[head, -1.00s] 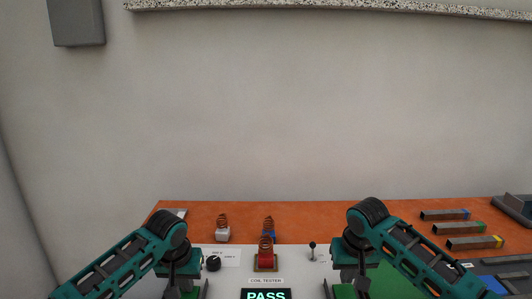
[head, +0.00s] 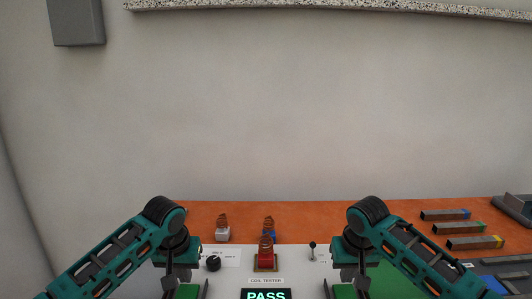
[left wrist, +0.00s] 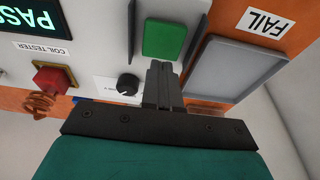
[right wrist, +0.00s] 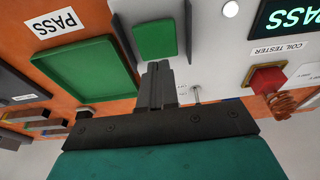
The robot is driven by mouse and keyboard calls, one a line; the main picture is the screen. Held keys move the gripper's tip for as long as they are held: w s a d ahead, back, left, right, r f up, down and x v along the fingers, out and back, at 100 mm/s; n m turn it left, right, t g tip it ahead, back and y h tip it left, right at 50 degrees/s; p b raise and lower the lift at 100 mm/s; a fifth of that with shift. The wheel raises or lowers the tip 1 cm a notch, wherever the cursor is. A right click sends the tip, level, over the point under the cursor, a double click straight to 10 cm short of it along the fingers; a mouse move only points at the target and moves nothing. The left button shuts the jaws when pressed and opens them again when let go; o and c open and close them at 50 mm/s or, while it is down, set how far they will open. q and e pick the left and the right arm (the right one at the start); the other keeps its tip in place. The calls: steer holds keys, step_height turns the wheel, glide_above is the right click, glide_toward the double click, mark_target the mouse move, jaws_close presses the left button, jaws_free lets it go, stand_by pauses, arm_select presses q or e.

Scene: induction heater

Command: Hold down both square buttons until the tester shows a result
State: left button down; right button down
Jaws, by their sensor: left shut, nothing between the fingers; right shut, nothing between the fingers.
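The coil tester's display (head: 266,295) reads PASS in the head view, cut by the bottom edge. The left green square button (head: 187,291) lies between dark guards; it also shows in the left wrist view (left wrist: 163,37). My left gripper (left wrist: 160,66) is shut and empty, its tips at that button's near edge. The right green square button (right wrist: 155,38) also has dark guards and shows in the head view (head: 344,291). My right gripper (right wrist: 157,66) is shut and empty, its tips at that button's near edge. I cannot tell whether either gripper touches its button.
A red block with a copper coil (head: 266,257) sits on the tester behind the display. A black knob (head: 214,263) and a small lever (head: 313,248) flank it. A grey tray (left wrist: 232,68) lies by the FAIL label, a green tray (right wrist: 85,72) by PASS.

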steer(key=shift+r, duration=0.25)
arm_select(q)
steer(key=w+v, duration=0.2)
steer(key=v, duration=0.5)
steer(key=shift+s+r, duration=0.15)
steer(key=shift+r, duration=0.45)
arm_select(e)
steer(key=w+v, duration=0.2)
steer(key=v, duration=0.6)
steer(key=shift+r, duration=0.15)
steer(key=shift+s, duration=0.1)
